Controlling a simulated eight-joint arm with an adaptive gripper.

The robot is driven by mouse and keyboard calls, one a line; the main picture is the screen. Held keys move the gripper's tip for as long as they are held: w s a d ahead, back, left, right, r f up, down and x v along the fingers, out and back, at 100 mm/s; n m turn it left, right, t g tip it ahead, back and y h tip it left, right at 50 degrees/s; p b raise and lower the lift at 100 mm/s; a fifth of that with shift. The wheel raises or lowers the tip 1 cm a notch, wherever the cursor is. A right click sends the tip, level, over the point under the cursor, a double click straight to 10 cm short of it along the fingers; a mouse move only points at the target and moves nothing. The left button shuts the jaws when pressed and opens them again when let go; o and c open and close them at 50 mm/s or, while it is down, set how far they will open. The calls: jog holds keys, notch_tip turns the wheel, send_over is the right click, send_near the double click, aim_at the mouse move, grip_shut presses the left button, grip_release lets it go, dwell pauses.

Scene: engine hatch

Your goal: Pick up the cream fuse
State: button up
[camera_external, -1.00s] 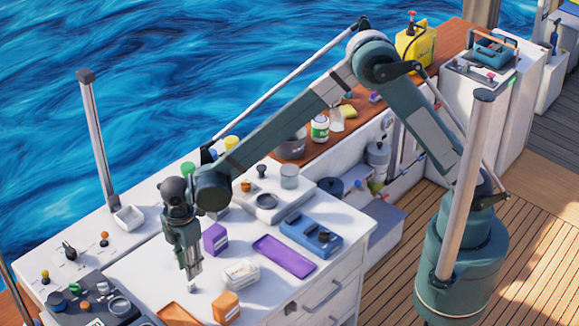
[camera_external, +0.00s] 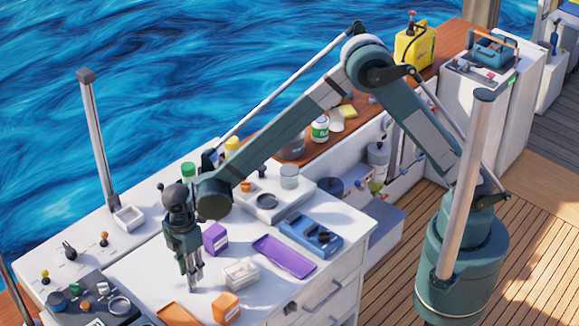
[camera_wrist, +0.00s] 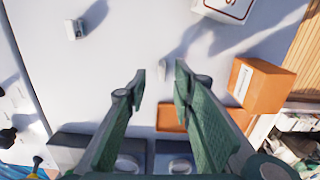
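A small cream piece (camera_wrist: 162,70), which looks like the cream fuse, stands on the white worktop (camera_wrist: 110,70). In the wrist view it shows in the gap between my fingertips and a little beyond them. My gripper (camera_wrist: 160,82) is open and empty, with a finger on each side of that gap. The piece cannot be made out clearly there. A second small pale piece (camera_wrist: 75,29) lies at upper left in the wrist view.
An orange box (camera_external: 225,307) stands close to my gripper, with an orange tray (camera_external: 180,314) at the front edge. A purple box (camera_external: 215,238), a purple tray (camera_external: 284,257) and a blue tray (camera_external: 310,233) lie to the right. A dark tray (camera_external: 92,305) holds several parts at left.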

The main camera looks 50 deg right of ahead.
jog(key=shift+s+a+f, duration=0.15)
jog(key=shift+f, duration=2.4)
jog(key=c, duration=0.8)
